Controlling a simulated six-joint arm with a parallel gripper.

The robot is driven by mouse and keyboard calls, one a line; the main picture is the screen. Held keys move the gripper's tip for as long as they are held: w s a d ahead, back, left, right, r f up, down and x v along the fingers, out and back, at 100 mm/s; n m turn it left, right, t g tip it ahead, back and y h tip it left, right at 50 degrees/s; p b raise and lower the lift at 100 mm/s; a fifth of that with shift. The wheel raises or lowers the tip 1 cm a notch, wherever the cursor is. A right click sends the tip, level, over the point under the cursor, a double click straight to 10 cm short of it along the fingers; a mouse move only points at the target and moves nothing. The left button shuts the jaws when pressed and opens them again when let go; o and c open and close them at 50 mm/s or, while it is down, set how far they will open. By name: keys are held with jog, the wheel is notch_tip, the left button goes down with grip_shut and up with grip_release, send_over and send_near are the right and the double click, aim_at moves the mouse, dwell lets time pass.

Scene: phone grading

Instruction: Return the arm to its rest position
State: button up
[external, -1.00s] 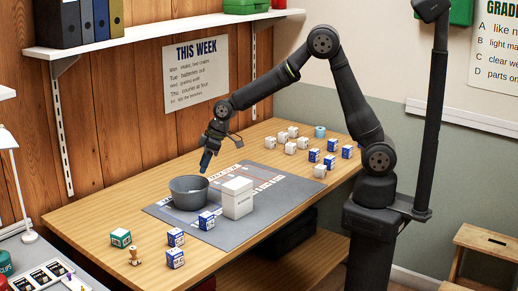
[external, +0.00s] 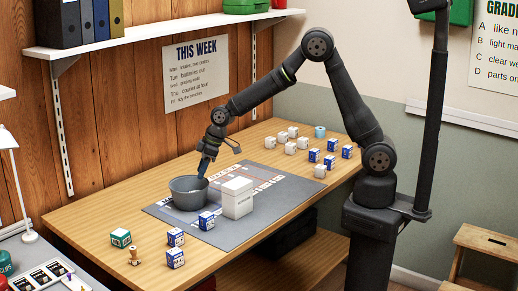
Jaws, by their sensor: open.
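My arm reaches from its base at the right over the wooden table. My gripper (external: 203,170) is open and points down just above the rear rim of the grey bowl (external: 188,193). From this view I cannot tell whether its fingertips are over or behind the bowl. Nothing shows between the fingers. The bowl stands on the left part of the grey mat (external: 232,238); the inside of the bowl is mostly hidden.
A white box (external: 237,199) stands right of the bowl, with a blue-and-white box (external: 207,220) in front. Several small boxes stand at the table's front left and far right. A wall shelf (external: 160,35) hangs at the back left. A dark post (external: 436,110) rises beside my base.

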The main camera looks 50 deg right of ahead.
jog(key=x, duration=0.8)
jog(key=shift+f, duration=0.35)
jog(key=shift+s+r, duration=0.1)
jog(key=shift+r, duration=0.05)
